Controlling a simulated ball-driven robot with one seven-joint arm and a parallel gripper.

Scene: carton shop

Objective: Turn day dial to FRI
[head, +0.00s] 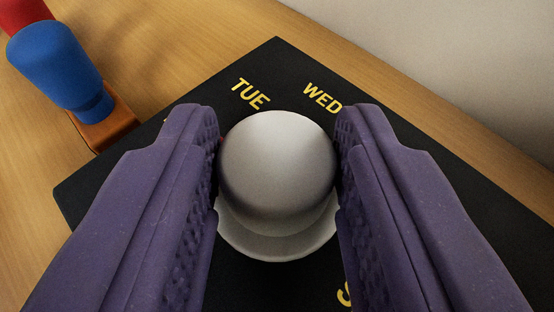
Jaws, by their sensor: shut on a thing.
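The day dial is a black plate (277,65) with yellow day labels, lying on a wooden surface. Its round light-grey knob (277,165) stands in the middle on a pale round base (277,243). The labels TUE (250,94) and WED (322,98) show beyond the knob, and part of a letter, perhaps an S, shows at the lower right. The other labels, FRI among them, are hidden behind my gripper or out of view. I see no pointer mark on the knob. My gripper (278,165) is shut on the knob, one purple finger on each side.
A blue object (58,65) and a red one (24,14) stand at the upper left, by an orange-brown block (108,128). A pale wall (450,60) runs along the upper right. Bare wood (190,35) lies beyond the plate.

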